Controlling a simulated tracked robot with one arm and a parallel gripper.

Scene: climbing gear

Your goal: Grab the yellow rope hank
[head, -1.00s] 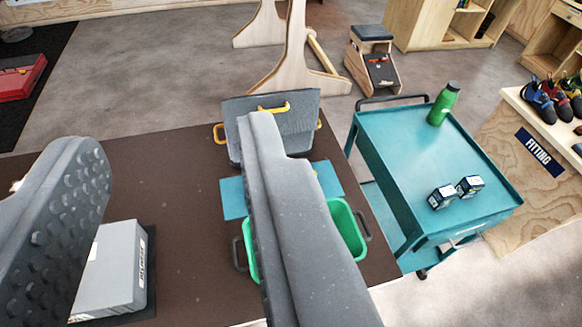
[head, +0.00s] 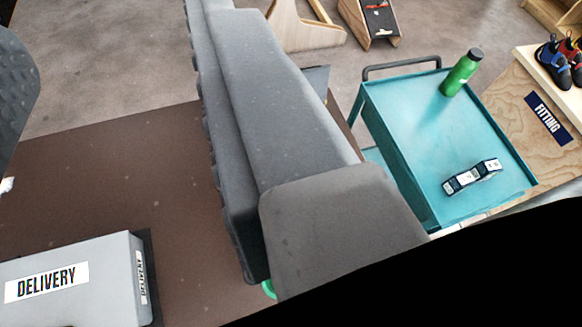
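No yellow rope hank shows in the head view. My gripper (head: 112,65) is open, with its two dark grey fingers wide apart. One finger is at the left edge and the other runs up the middle.
A grey box labelled DELIVERY (head: 60,290) stands at the lower left. A teal cart (head: 425,130) at the right bears a green bottle (head: 462,72) and small dark blue-and-white boxes (head: 472,177). A wooden counter marked FITTING (head: 548,118) is beyond. Black fills the lower right.

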